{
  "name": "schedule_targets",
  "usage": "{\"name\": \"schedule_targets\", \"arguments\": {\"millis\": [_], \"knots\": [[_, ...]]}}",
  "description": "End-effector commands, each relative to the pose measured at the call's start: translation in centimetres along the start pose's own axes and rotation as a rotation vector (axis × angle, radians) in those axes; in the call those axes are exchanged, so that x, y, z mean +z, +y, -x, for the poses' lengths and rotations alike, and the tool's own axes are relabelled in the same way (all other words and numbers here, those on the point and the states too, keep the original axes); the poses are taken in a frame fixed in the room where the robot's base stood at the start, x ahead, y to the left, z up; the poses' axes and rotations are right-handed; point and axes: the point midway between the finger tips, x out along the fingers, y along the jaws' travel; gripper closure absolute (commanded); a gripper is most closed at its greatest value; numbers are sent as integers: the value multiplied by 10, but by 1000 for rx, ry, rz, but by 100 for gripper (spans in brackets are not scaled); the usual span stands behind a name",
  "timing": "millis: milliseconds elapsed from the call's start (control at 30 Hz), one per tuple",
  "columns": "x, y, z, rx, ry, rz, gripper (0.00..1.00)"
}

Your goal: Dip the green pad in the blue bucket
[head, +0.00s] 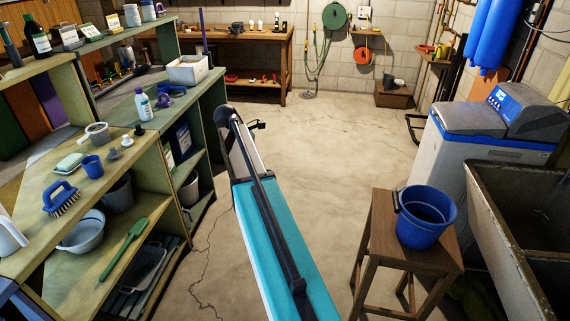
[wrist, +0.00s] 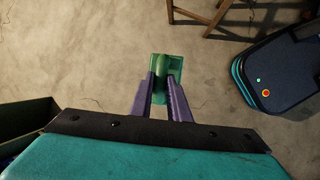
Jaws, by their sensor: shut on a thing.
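The green pad (wrist: 175,90) shows in the wrist view between the tips of my gripper (wrist: 161,82). My gripper is shut on a rounded green part on top of the pad and holds it above the concrete floor. The blue bucket (head: 426,218) stands upright on a wooden stool at the right in the head view. Its inside is dark and I cannot tell what it holds. In the head view my arm reaches forward left of the stool, and the gripper and pad are hidden or too small to make out.
The wooden stool (head: 408,244) stands beside a stone sink (head: 530,230) and a grey softener cabinet (head: 475,150). Shelves with bottles and a brush (head: 61,199) line the left side. A workbench (head: 245,55) stands at the back. The middle floor (head: 340,135) is clear.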

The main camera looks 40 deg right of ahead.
Motion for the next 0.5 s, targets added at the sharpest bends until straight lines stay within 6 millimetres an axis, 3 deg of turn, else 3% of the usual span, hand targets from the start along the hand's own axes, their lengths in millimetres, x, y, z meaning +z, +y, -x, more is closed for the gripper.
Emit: {"name": "schedule_targets", "arguments": {"millis": [100,500], "knots": [[-33,-19,18,9,2,21,100],[-124,-90,72,33,5,73,100]]}}
